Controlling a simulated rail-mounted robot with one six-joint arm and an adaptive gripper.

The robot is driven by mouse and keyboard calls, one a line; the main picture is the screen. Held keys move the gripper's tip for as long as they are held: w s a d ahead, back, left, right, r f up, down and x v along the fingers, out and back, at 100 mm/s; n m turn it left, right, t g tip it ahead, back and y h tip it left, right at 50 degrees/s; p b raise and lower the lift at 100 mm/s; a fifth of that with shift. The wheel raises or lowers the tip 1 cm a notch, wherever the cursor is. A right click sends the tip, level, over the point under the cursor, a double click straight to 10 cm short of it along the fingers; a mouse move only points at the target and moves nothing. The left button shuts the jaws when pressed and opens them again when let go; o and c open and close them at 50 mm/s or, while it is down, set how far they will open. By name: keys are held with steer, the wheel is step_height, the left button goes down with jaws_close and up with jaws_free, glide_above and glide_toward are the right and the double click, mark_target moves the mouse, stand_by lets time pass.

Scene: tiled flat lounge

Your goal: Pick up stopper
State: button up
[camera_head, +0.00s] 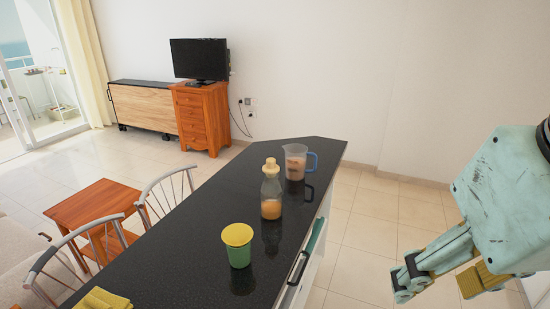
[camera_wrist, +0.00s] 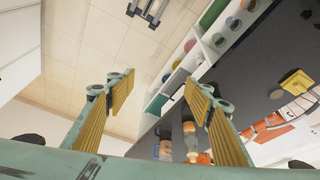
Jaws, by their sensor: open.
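A tan-yellow stopper (camera_head: 270,164) sits in the neck of a clear bottle (camera_head: 271,192) that holds orange liquid. The bottle stands upright on the dark counter (camera_head: 187,225). My gripper (camera_head: 440,283) is at the right edge of the head view, beyond the counter's right side and well apart from the bottle. In the wrist view my gripper (camera_wrist: 160,82) shows its two yellow-padded fingers spread with nothing between them.
A clear pitcher (camera_head: 296,163) with a blue handle stands behind the bottle. A green cup (camera_head: 239,252) with a yellow top stands in front of it. A yellow cloth (camera_head: 103,299) lies at the counter's near left. Floor shows between counter and gripper.

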steer(key=shift+w, duration=0.15)
stand_by(0.4)
steer(key=w+a+r+n+g+p, duration=0.1)
steer(key=w+a+r+n+p, duration=0.2)
steer(key=w, duration=0.6)
steer(key=w+a+r+n+y+p, duration=0.15)
steer(key=w+r+p, duration=0.3)
steer(key=w, duration=0.45)
steer(key=w+a+r+n+g+h+p, duration=0.1)
steer(key=w+a+r+n+p, duration=0.2)
steer(key=w, duration=0.7)
steer(key=w+a+f+n+p, duration=0.1)
steer(key=w+a+f+p, duration=0.2)
steer(key=w, duration=0.5)
steer(key=w+a+f+n+p, duration=0.2)
steer(key=w+a+p, duration=0.3)
steer(key=w, duration=0.3)
steer(key=w+a+f+n+g+y+p, duration=0.1)
steer(key=w+a+f+n+p, duration=0.1)
steer(key=w, duration=0.6)
steer(key=a+f+p, duration=0.1)
steer(key=a+p, duration=0.1)
steer(key=a, duration=0.1)
steer(key=shift+a+f, duration=0.35)
steer(key=shift+a, duration=0.05)
steer(key=shift+f, duration=0.15)
